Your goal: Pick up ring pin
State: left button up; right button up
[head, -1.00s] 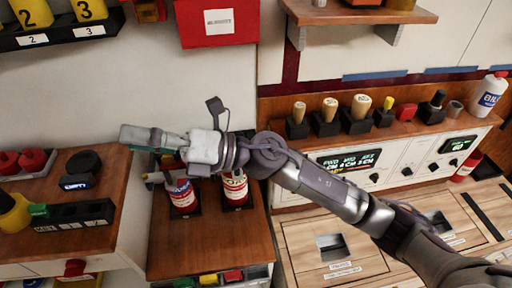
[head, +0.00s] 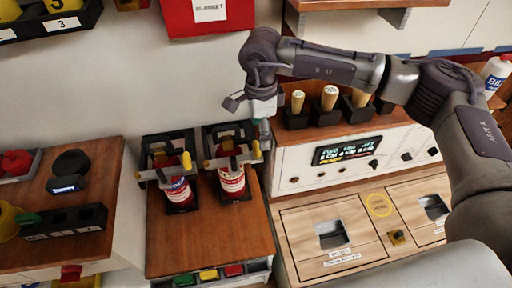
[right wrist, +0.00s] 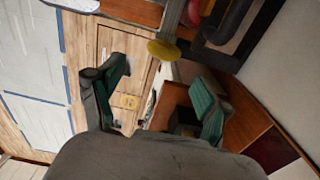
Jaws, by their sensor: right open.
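Two red fire extinguishers stand in black holders on the wooden counter in the head view: a left one (head: 178,188) and a right one (head: 231,182). Each has a pale bar across its top with a yellow round end. The right one's yellow round piece (head: 256,149), perhaps the ring pin, also shows in the right wrist view (right wrist: 163,50), at the end of a grey bar. My right gripper (right wrist: 162,85) is open and empty, its green-padded fingers apart, with the yellow piece beyond them. In the head view it hangs just above and right of the right extinguisher. My left gripper is not in view.
A control panel with a lit display (head: 347,150) and a row of wooden-topped handles (head: 329,98) is close on the right. A red box (head: 207,16) hangs above. A black tray (head: 66,220) lies on the left counter.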

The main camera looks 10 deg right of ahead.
aim_at(258, 144)
notch_tip(258, 144, down, 3)
jog(key=shift+r, duration=0.1)
jog(key=f, duration=0.1)
jog(key=f+p, duration=0.2)
jog(key=f, duration=0.1)
jog(key=shift+w+a+f, duration=0.1)
jog(key=shift+w+a, duration=0.05)
jog(key=shift+a, duration=0.1)
jog(key=shift+f, duration=0.55)
jog(key=c, duration=1.2)
